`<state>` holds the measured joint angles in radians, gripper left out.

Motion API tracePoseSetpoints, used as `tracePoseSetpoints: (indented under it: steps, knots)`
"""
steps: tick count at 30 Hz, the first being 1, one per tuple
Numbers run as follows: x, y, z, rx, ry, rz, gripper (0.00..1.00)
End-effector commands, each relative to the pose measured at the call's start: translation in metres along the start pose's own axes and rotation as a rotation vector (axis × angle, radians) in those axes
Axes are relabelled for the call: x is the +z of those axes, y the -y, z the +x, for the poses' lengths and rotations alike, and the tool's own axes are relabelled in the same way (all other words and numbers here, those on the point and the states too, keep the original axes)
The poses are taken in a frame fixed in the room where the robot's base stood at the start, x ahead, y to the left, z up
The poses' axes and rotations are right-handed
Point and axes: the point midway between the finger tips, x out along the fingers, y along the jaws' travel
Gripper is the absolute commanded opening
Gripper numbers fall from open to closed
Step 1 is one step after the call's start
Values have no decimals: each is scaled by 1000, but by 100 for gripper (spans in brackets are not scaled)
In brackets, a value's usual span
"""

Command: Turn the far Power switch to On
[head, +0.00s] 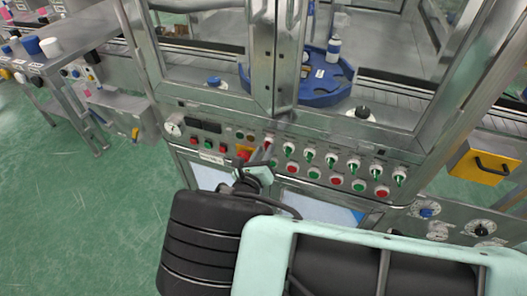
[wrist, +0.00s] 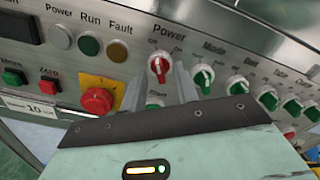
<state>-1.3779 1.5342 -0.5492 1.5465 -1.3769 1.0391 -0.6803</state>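The Power switch (wrist: 159,67) is a red knob on a pale round base under the label "Power", with small position marks above it. It also shows in the head view (head: 268,143), at the left end of the upper knob row. Its handle looks roughly upright in the wrist view; I cannot read clearly which mark it points to. My gripper (wrist: 160,74) is open, with one finger to each side of the knob in the picture. Contact cannot be told. In the head view, my gripper (head: 259,156) is at the panel, just below the knob.
A green-handled Mode switch (wrist: 202,76) is close right of my right finger. A red button on a yellow plate (wrist: 97,100) is to the left. A Start button (wrist: 155,103) shows partly between the fingers. A metal frame post (head: 275,60) rises above the panel.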

Motion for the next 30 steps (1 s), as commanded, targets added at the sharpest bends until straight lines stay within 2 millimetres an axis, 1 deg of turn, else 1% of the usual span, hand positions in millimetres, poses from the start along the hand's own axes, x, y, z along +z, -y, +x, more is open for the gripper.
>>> tracePoseSetpoints:
  steps: [6,7,8,9,10,17,22,26,30]
  knots:
    - [0,0,0,0,0,0,30]
    - [0,0,0,0,0,0,24]
    - [0,0,0,0,0,0,16]
    - [0,0,0,0,0,0,5]
    - [0,0,0,0,0,0,0]
    - [0,0,0,0,0,3,0]
    - [0,0,0,0,0,36,0]
    - [-1,-1,-1,0,-1,94,0]
    - [-2,-1,-1,0,0,191,0]
